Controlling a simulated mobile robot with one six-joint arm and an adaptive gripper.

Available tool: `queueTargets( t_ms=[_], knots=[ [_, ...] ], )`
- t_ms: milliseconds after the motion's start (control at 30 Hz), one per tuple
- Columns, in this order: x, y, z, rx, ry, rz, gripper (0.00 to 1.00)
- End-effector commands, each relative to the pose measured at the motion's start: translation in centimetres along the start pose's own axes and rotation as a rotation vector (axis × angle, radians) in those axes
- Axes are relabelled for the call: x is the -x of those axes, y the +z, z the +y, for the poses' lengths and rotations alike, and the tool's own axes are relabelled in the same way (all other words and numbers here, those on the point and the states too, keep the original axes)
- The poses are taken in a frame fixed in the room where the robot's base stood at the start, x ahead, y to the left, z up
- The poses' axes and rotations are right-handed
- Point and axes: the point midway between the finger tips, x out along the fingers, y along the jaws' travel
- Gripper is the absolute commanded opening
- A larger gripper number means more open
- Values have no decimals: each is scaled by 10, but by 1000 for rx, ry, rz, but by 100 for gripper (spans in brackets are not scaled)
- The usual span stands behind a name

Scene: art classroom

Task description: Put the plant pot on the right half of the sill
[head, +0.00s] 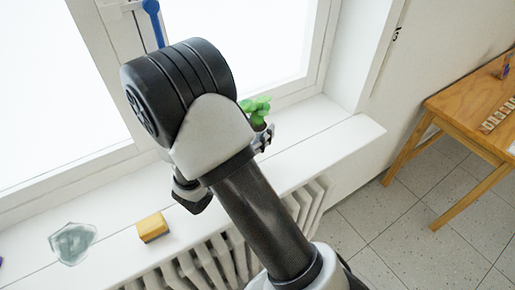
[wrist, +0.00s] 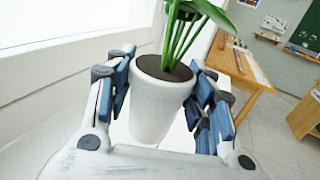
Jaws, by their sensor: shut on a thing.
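The plant pot (wrist: 156,108) is white and tapered, with dark soil and green stems. It stands upright between the two blue-padded fingers of my gripper (wrist: 165,88), which is shut on it. In the head view the plant's green leaves (head: 256,108) show past my arm, over the right part of the white sill (head: 335,138). The pot is mostly hidden there by my arm and gripper (head: 264,137). I cannot tell whether its base touches the sill.
A yellow sponge (head: 153,228) and a clear glass-like object (head: 72,243) lie on the left part of the sill. The window frame (head: 290,88) rises behind, and a radiator (head: 205,265) is below. A wooden table (head: 470,105) stands at right. The sill's right end is clear.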

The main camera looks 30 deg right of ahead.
Motion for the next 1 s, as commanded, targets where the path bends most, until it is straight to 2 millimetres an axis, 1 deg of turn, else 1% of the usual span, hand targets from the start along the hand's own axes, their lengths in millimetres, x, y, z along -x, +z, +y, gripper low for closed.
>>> queueTargets(
  t_ms=[33, 167, 267, 400, 467, 733, 867, 900, 1000],
  knots=[
    [0, -7, 0, 1, 0, -2, 16],
    [0, -13, 0, -1, 0, -2, 16],
    [0, -23, 0, 0, 0, -2, 16],
    [0, -46, 0, 1, 0, -1, 16],
    [0, -54, 0, 1, 0, -1, 16],
    [0, -54, 0, -2, 0, -2, 16],
    [0, -58, 0, -2, 0, -2, 16],
    [0, -58, 0, -1, 0, 0, 51],
    [0, -57, 0, -1, 0, 0, 58]
  ],
)
